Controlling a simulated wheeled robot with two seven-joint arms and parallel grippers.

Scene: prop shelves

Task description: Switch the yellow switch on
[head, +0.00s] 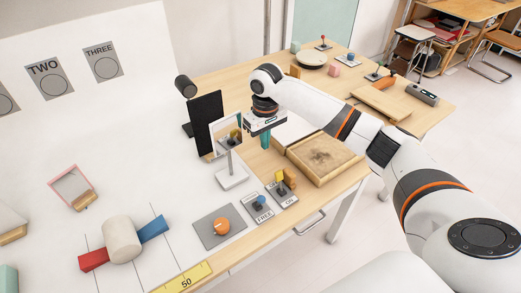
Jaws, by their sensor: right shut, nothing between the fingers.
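The yellow switch (280,177) is a small yellow piece on a grey labelled plate near the right edge of the white surface. An orange-brown piece sits close beside it. Whether the switch is on or off is too small to tell. My right gripper (265,138) points down behind the switch and above the table, clearly apart from it. It is shut and empty; its fingertips are small in this view. My left gripper is not in view.
A blue switch (260,202) stands just left of the yellow one, and an orange knob (222,226) further left. A framed mirror on a stand (232,178) is close to the gripper's left. A wooden tray (342,167) lies right of the switches.

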